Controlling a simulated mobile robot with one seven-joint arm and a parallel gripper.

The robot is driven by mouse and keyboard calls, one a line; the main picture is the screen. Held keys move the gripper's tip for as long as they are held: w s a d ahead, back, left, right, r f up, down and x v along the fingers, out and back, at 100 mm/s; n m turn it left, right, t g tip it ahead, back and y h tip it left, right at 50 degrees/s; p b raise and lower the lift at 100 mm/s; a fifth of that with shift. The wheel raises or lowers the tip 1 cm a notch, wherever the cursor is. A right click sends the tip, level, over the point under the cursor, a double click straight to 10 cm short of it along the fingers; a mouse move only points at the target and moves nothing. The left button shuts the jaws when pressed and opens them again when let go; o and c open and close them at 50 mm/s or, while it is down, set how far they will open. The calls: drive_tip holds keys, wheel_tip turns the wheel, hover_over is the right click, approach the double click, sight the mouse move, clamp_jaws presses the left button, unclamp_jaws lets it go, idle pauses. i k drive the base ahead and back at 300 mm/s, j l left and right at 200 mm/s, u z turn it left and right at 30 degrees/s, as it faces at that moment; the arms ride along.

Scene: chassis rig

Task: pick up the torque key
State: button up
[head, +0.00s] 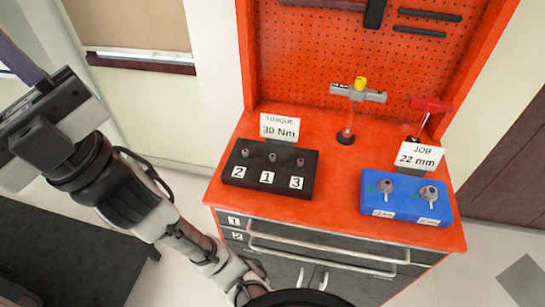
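I cannot tell for sure which one is the torque key. My gripper (35,118) is at the far left, raised and well away from both tools. Its fingertips are not clear, so I cannot tell whether it is open or shut.
A black block (240,176) marked 2, 1, 3 sits below a "TORQUE 30 Nm" sign (279,127). A blue block (405,208) with two sockets sits below a "JOB 22 mm" sign (419,157). Bare orange bench top (338,190) lies between the blocks. A pegboard (310,60) rises behind.

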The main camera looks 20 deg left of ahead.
sight(355, 95)
drive_tip(key=l+u, duration=0.3)
drive_tip(key=u, duration=0.15)
drive_tip(key=i+l+u, duration=0.1)
drive_tip(key=u, duration=0.2)
drive_tip(key=i+l+u, duration=0.2)
drive_tip(key=u, duration=0.15)
drive_tip(key=i, duration=0.05)
